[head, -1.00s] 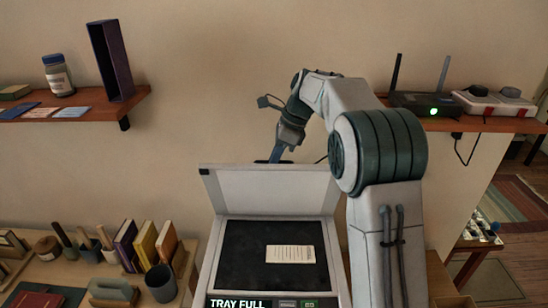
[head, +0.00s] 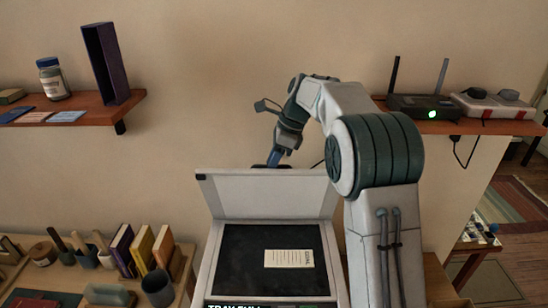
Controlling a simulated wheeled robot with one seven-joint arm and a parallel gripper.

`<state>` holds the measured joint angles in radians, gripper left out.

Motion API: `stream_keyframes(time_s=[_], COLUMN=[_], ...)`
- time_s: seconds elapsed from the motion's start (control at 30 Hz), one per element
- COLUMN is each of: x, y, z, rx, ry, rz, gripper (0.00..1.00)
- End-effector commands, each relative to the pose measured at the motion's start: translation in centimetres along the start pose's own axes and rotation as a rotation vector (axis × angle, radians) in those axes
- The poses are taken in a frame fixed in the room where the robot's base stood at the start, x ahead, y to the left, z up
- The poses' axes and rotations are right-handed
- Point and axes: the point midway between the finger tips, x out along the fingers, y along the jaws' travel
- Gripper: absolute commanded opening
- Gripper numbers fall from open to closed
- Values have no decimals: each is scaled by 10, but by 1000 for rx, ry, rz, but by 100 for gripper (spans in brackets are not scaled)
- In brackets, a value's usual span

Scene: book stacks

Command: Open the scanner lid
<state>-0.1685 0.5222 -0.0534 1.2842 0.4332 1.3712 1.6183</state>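The scanner (head: 214,265) stands at the bottom centre of the head view. Its pale lid (head: 270,194) is raised and stands nearly upright at the back, leaning against nothing that I can see. The dark scanning bed lies exposed, with a small cream paper slip (head: 289,259) on its right part. My gripper (head: 272,166) is at the lid's top edge, behind or on it; its fingers are mostly hidden by the lid, so I cannot tell whether they touch it or are open or shut.
A left wall shelf (head: 80,112) holds a jar (head: 53,80) and a dark upright box (head: 105,65). A right shelf holds a router (head: 422,106) with a green light. Books (head: 142,248) and cups (head: 158,288) stand on the desk left of the scanner.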

Motion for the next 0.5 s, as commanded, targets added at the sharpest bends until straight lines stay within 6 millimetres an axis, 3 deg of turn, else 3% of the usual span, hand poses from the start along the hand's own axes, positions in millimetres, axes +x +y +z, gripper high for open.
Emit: stream_keyframes(time_s=[0.17,0.5], x=[-15,-84], y=[-1,-1], z=[0,0], rx=[0,-1], ry=[-1,0], rz=[-4,-4], gripper=[32,32])
